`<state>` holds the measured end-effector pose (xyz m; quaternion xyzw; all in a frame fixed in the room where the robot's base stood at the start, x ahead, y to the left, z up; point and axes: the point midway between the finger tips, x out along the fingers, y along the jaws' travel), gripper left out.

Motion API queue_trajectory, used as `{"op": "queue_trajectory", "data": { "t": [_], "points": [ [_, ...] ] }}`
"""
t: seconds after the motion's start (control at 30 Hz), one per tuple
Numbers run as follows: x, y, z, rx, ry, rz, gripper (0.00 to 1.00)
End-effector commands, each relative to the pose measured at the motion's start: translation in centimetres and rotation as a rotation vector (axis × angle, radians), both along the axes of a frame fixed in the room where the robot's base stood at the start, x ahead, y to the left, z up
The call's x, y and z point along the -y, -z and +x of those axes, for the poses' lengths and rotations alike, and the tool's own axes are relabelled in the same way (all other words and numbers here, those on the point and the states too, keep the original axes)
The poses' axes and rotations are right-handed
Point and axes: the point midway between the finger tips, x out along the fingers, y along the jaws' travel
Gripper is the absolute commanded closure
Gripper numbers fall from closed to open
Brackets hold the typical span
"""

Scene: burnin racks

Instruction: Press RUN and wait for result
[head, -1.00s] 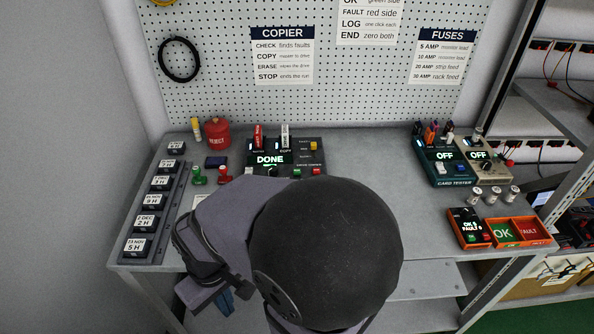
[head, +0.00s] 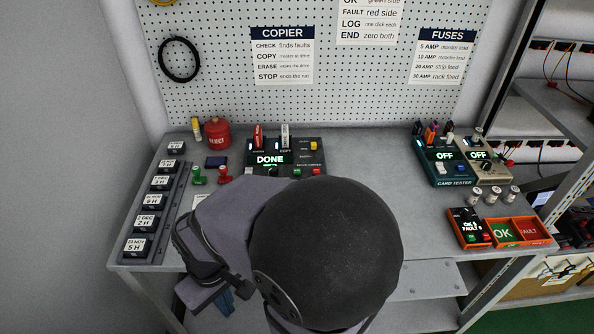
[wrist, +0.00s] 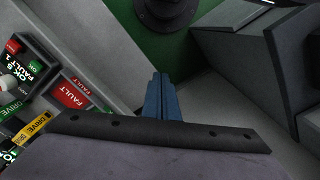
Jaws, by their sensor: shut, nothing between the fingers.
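The copier (head: 286,158) stands at the back of the bench, left of centre. Its display (head: 270,159) reads DONE. A yellow button (head: 313,146), a green button (head: 297,171) and a red button (head: 316,171) show on its right side; no RUN label is legible. Two upright drives, one red (head: 258,136) and one white (head: 285,136), stand at its back. My arm hides its front. My gripper (head: 226,303) is low at the front left, apart from the copier. Its blue fingers (wrist: 163,85) are shut and empty in the wrist view.
The card tester (head: 446,168) and a unit beside it (head: 484,160) read OFF. A counter box (head: 469,227) and an OK/FAULT tray (head: 516,219) sit front right. A dated rack (head: 158,215) lines the left edge. A red canister (head: 218,135) stands behind stamps.

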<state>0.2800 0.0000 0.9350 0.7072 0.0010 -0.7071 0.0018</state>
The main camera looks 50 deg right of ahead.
Motion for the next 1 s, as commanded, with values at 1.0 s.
{"op": "queue_trajectory", "data": {
  "t": [1.0],
  "points": [
    [10.2,-6.9,14.6,0.085,1.097,0.397,1.00]
  ]
}}
